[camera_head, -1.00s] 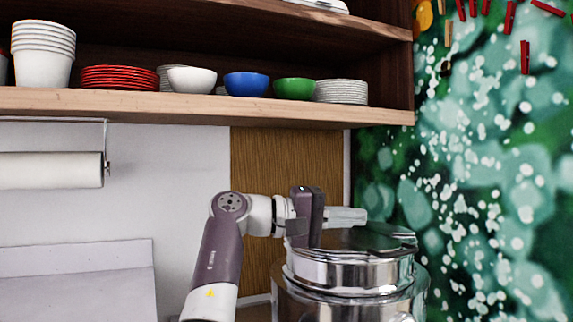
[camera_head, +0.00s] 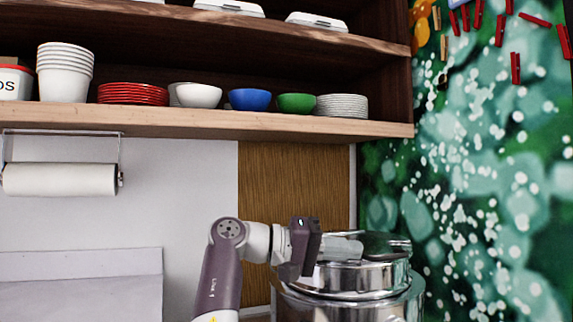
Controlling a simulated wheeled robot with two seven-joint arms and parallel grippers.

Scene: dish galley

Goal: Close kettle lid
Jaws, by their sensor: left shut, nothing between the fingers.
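The kettle (camera_head: 340,309) is a large, shiny round metal vessel at the lower right, cut off by the bottom edge. Its lid (camera_head: 388,244) is a round, shiny, dark-reflecting disc lying about level at the top of the kettle. I cannot tell whether its edge is fully seated all round. My left gripper (camera_head: 352,248) is shut and empty, reaching in from the left with its fingertips over the left part of the lid. The fingers look to be at or just above the lid; contact is unclear. My right gripper is not in view.
A wooden shelf (camera_head: 210,122) with bowls, plates and stacked cups runs above my arm. A paper roll (camera_head: 60,179) hangs at the left. A wood panel (camera_head: 270,180) stands behind the arm, and a green patterned wall (camera_head: 480,200) is close on the right.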

